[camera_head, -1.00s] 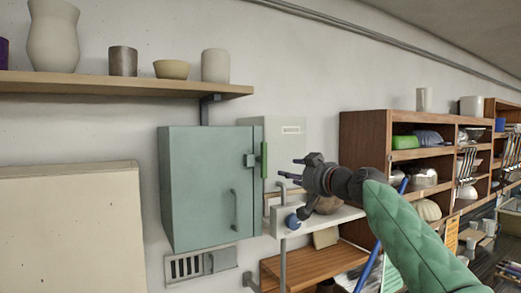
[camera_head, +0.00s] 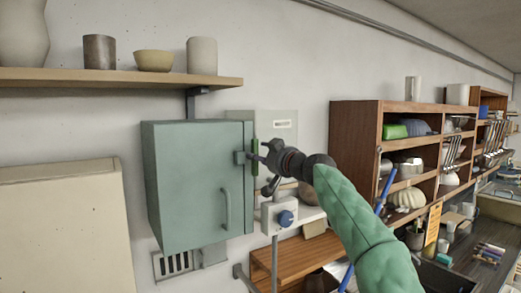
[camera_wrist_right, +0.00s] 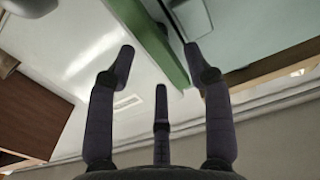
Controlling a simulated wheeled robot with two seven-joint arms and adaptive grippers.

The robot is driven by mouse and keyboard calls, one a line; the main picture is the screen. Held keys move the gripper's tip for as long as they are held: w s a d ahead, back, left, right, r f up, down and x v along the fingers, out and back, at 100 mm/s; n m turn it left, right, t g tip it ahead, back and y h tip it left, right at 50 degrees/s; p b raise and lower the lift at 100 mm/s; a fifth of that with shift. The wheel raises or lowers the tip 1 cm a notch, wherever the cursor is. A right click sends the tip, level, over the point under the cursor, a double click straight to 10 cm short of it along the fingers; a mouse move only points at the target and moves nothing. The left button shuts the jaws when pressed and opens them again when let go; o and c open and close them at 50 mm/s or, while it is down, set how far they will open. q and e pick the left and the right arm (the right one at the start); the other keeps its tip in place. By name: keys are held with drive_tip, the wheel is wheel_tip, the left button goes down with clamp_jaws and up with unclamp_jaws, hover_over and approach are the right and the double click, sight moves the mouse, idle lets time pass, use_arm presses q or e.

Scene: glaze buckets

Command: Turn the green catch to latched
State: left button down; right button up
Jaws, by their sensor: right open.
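The green catch (camera_head: 255,157) is a narrow upright bar at the right edge of the closed grey-green cabinet door (camera_head: 188,190), beside a small block on the door. My right gripper (camera_head: 259,161) is open, its dark fingers at the catch from the right and partly covering it. In the right wrist view the green catch (camera_wrist_right: 155,42) runs slanting between the two outer fingertips of the right gripper (camera_wrist_right: 159,49), with the third finger below. Contact cannot be told. My left gripper is not in view.
A white box with a blue knob (camera_head: 286,218) sits just below my right gripper. A shelf (camera_head: 120,79) with pots is above the cabinet. Wooden shelving (camera_head: 355,145) with bowls stands at the right. A pale board (camera_head: 60,235) is at the left.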

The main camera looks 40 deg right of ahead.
drive_tip(key=shift+w, duration=0.25)
drive_tip(key=shift+w+f, duration=0.15)
drive_tip(key=shift+w, duration=0.3)
drive_tip(key=shift+s, duration=0.2)
clamp_jaws()
drive_tip(key=shift+m, duration=0.5)
drive_tip(key=shift+d+f+m+p, duration=0.1)
drive_tip(key=shift+f+m+p, duration=0.2)
drive_tip(key=shift+m, duration=2.5)
drive_tip(key=shift+d+f+m+p, duration=0.15)
drive_tip(key=shift+m+p, duration=0.25)
drive_tip(key=shift+m, duration=2.4)
drive_tip(key=shift+d+f+m+p, duration=0.1)
drive_tip(key=shift+f+m+p, duration=0.2)
drive_tip(key=shift+m, duration=2.5)
